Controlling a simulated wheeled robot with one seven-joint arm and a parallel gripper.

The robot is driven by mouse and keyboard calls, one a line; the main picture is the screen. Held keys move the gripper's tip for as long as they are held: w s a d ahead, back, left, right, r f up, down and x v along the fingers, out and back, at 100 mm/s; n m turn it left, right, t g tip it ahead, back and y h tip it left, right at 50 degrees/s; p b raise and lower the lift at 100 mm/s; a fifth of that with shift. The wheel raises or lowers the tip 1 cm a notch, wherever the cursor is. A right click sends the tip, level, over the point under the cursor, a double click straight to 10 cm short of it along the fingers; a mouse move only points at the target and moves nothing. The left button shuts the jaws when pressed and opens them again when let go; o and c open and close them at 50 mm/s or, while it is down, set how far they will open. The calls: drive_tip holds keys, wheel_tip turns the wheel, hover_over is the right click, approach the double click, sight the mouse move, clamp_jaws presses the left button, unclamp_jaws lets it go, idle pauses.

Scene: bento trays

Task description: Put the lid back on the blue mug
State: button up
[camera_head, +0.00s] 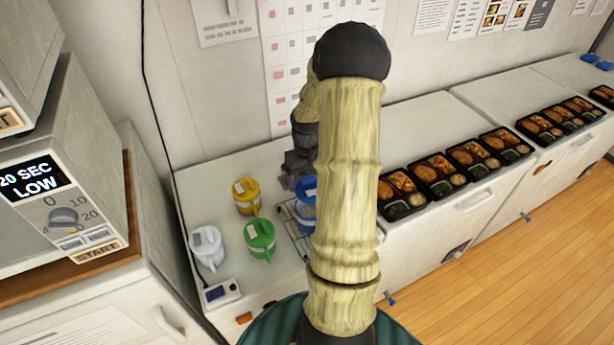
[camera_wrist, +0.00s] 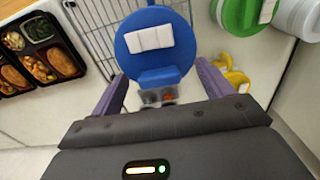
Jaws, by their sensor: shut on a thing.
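The blue lid (camera_wrist: 150,24) is a round disc with a white label and a blue tab in the wrist view. My gripper (camera_wrist: 158,96) is shut on the tab at the lid's near edge. In the head view the blue lid (camera_head: 307,187) shows just left of my arm, over the blue mug (camera_head: 303,214). My arm hides part of the mug and the gripper there. The lid hides the mug in the wrist view. I cannot tell whether the lid touches the mug's rim.
A wire rack (camera_head: 291,228) lies under the blue mug. Yellow (camera_head: 246,197), green (camera_head: 260,238) and white (camera_head: 207,246) mugs stand to the left, near a small display device (camera_head: 222,293). Several bento trays (camera_head: 435,174) line the counter at right. A microwave (camera_head: 75,170) is at far left.

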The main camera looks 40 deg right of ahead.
sight(306, 185)
drive_tip(key=shift+w+a+f+b, duration=0.1)
drive_tip(key=shift+w+f+b, duration=0.1)
drive_tip(key=shift+f+b, duration=1.15)
drive_tip(key=shift+s+a+f+b, duration=0.15)
drive_tip(key=shift+f+b, duration=0.3)
drive_tip(key=shift+f, duration=0.3)
drive_tip(key=shift+d+f+b, duration=0.2)
drive_tip(key=shift+f+b, duration=0.45)
drive_tip(key=shift+f, duration=0.45)
drive_tip(key=shift+p, duration=0.3)
drive_tip(key=shift+a, duration=0.15)
drive_tip(key=shift+f, duration=0.1)
idle(0.5)
drive_tip(key=o, duration=0.9)
